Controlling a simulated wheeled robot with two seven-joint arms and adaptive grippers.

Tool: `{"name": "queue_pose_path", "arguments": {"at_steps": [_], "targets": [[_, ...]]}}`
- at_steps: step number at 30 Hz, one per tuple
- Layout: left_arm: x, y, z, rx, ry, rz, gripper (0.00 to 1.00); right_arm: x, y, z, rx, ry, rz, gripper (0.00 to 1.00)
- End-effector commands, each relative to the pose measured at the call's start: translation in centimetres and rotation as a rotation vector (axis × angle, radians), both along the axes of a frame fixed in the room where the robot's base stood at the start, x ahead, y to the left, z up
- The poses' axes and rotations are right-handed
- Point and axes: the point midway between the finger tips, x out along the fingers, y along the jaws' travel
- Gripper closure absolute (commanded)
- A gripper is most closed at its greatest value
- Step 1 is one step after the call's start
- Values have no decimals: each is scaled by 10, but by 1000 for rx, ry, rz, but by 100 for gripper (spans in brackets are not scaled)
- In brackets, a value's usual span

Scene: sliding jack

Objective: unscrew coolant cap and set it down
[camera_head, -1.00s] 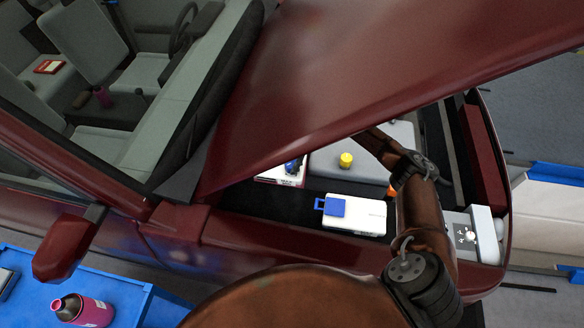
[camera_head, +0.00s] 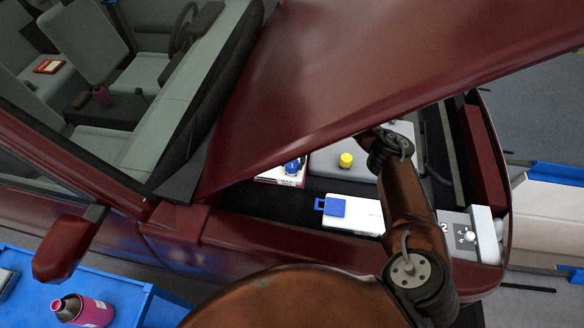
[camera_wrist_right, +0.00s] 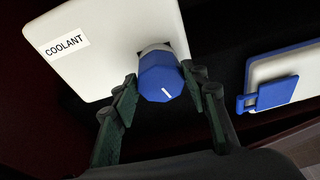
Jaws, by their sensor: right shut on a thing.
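The coolant cap (camera_wrist_right: 160,77) is blue and faceted with a white line on top. It sits at the white neck of the white tank labelled COOLANT (camera_wrist_right: 110,40) in the right wrist view. My right gripper (camera_wrist_right: 160,88) is shut on the cap, one dark green finger on each side. I cannot tell whether the cap is still threaded on the neck. In the head view the blue cap (camera_head: 291,167) and part of the coolant tank (camera_head: 271,177) show below the hood's edge. My right gripper is hidden there. My left gripper is not in view.
A white box with a blue flap (camera_head: 368,216) stands beside the coolant tank and shows in the wrist view (camera_wrist_right: 285,85). A yellow cap (camera_head: 346,160) is on a grey cover (camera_head: 325,163). The raised hood (camera_head: 370,70) overhangs. A blue cart (camera_head: 125,290) carries a pink bottle (camera_head: 95,312).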

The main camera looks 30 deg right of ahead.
Motion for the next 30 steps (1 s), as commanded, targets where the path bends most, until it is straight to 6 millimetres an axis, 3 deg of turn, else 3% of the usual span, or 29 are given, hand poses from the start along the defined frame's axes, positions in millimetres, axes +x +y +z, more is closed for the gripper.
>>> {"name": "queue_pose_path", "arguments": {"at_steps": [1,2,10,19,30], "targets": [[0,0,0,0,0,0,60,-4,2,-3,2,12,4,92],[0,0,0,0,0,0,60,-4,2,-3,2,12,4,58],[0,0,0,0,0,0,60,-2,1,-2,1,7,-1,40],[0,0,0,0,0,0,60,-2,-1,-2,-1,3,-40,39],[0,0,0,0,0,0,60,-4,-3,-2,0,3,-552,39]]}}
